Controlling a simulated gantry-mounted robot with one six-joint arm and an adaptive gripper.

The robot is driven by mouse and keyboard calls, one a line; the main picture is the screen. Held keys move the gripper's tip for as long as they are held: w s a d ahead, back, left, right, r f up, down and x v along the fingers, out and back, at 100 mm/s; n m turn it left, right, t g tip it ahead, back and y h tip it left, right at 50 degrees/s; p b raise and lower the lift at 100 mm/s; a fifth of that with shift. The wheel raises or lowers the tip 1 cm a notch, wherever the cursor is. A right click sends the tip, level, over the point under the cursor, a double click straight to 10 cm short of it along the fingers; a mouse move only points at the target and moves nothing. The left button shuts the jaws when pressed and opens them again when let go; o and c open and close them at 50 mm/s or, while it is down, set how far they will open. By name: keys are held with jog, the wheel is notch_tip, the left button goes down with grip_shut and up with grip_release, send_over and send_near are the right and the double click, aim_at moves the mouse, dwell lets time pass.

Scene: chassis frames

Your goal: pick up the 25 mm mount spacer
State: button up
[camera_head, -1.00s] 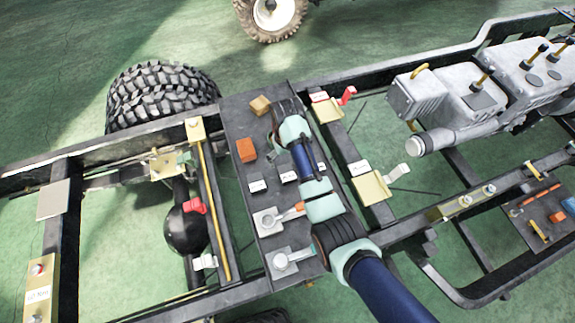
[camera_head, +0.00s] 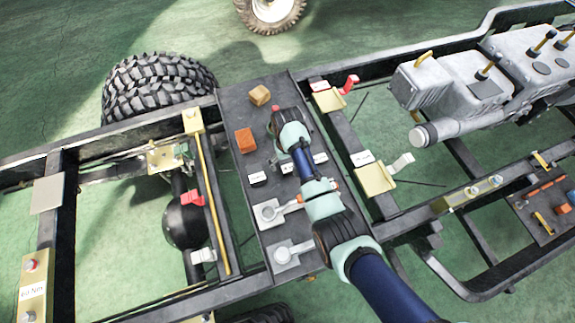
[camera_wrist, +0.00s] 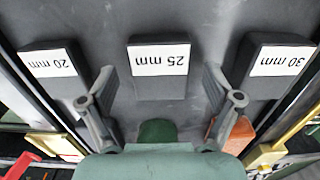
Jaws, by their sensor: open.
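The 25 mm spacer (camera_wrist: 159,60) is a dark block with a white label, upside down in the wrist view. It lies on the dark grey plate (camera_wrist: 125,22) in the middle of that view. My gripper (camera_wrist: 158,85) is open and empty, with one finger on each side of the block's line. The fingers appear apart from the block; their height over it is hard to judge. In the head view my gripper (camera_head: 289,132) is over the plate, its fingers mostly hidden, and the spacer (camera_head: 287,168) is partly covered by my arm.
The 20 mm block (camera_wrist: 56,65) and 30 mm block (camera_wrist: 278,62) flank it.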

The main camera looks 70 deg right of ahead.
jog(key=c, duration=1.3)
notch_tip(320, 180, up, 20)
jog(key=p, duration=1)
